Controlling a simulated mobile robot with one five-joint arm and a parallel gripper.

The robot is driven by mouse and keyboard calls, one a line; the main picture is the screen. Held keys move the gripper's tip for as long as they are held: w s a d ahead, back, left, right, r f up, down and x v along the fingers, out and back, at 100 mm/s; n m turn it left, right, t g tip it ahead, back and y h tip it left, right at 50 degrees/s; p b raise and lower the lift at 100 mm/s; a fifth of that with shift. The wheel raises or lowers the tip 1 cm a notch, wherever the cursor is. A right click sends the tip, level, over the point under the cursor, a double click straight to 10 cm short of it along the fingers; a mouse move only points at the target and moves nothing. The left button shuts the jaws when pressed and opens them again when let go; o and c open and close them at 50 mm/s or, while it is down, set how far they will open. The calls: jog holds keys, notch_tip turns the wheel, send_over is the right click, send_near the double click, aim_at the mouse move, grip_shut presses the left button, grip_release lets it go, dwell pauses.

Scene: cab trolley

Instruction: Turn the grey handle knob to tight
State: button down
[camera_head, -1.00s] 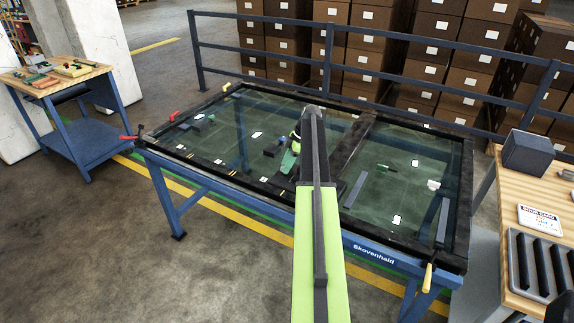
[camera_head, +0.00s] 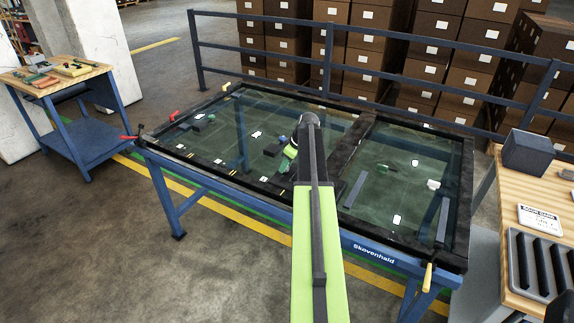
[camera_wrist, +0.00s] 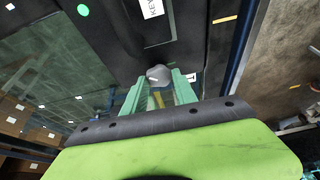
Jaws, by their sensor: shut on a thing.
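The grey handle knob (camera_wrist: 158,74) shows in the wrist view as a rounded grey head on the dark frame. My gripper (camera_wrist: 157,86) has its two green fingers on either side of the knob, shut on it. A yellowish part shows between the fingers below the knob. In the head view my gripper (camera_head: 290,151) is low over the middle of the framed glass panel (camera_head: 400,160). My arm hides the knob there, and I cannot read its turn angle.
The panel lies on a blue trolley (camera_head: 225,195) with red levers (camera_head: 173,116) on its left and a yellow handle (camera_head: 427,277) at front right. A wooden bench (camera_head: 545,180) stands right, a tool cart (camera_head: 75,90) left. A blue railing (camera_head: 400,45) runs behind.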

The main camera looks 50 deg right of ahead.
jog(key=m, duration=0.1)
jog(key=m+h, duration=0.1)
jog(key=m, duration=0.2)
jog(key=shift+a+m+h, duration=0.25)
jog(key=shift+m+h, duration=0.05)
jog(key=shift+h, duration=0.1)
jog(key=m+h, duration=0.1)
jog(key=m, duration=0.2)
jog(key=shift+w+a+m, duration=0.1)
jog(key=shift+m, duration=0.2)
jog(key=m+g+h, duration=0.1)
jog(key=m, duration=0.2)
jog(key=shift+w+m+h, duration=0.1)
jog(key=shift+m+h, duration=0.2)
jog(key=m+g, duration=0.1)
jog(key=m, duration=0.3)
jog(key=shift+w+a+m+g+h, duration=0.1)
jog(key=shift+w+m+g+h, duration=0.05)
jog(key=shift+m+g+h, duration=0.2)
jog(key=m+g, duration=0.1)
jog(key=m, duration=0.3)
jog(key=m+g, duration=0.1)
jog(key=m, duration=0.1)
jog(key=shift+w+g, duration=0.25)
jog(key=shift+g, duration=0.1)
jog(key=m+g, duration=0.1)
jog(key=m, duration=0.4)
jog(key=shift+w+m+g, duration=0.1)
jog(key=shift+m+g, duration=0.25)
jog(key=shift+g, duration=0.05)
